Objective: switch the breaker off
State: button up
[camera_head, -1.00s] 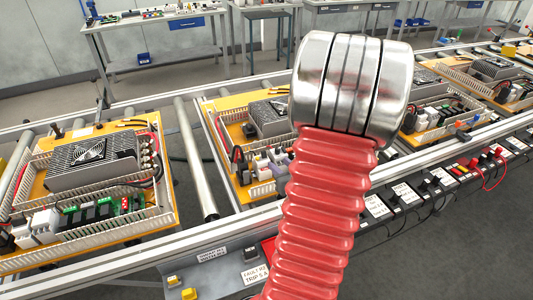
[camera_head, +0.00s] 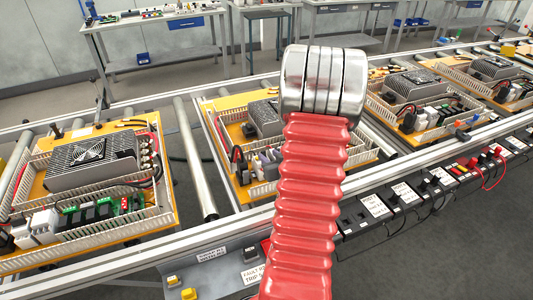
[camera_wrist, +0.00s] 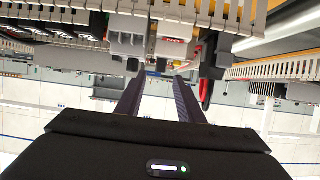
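My gripper (camera_wrist: 160,78) shows in the wrist view with its two dark fingers apart and a gap between them. The fingers point at a row of small devices beyond the tips. A light grey and white block (camera_wrist: 128,38) and a white device with red and yellow parts (camera_wrist: 173,48) are in this row; I cannot tell which is the breaker, or its lever position. In the head view the row of modules (camera_head: 268,165) sits on the middle orange board (camera_head: 243,192), partly behind my arm. My gripper is hidden there.
Slotted wiring ducts (camera_wrist: 275,70) border the devices in the wrist view, with black and red wires (camera_wrist: 207,75) close right of the fingers. In the head view, another populated board (camera_head: 150,215) lies left, past a bare roller (camera_head: 195,160). A metal rail runs in front.

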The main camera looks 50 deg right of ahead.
aim_at(264, 152)
jog(key=shift+x, duration=2.2)
jog(key=shift+c, duration=0.6)
grip_shut()
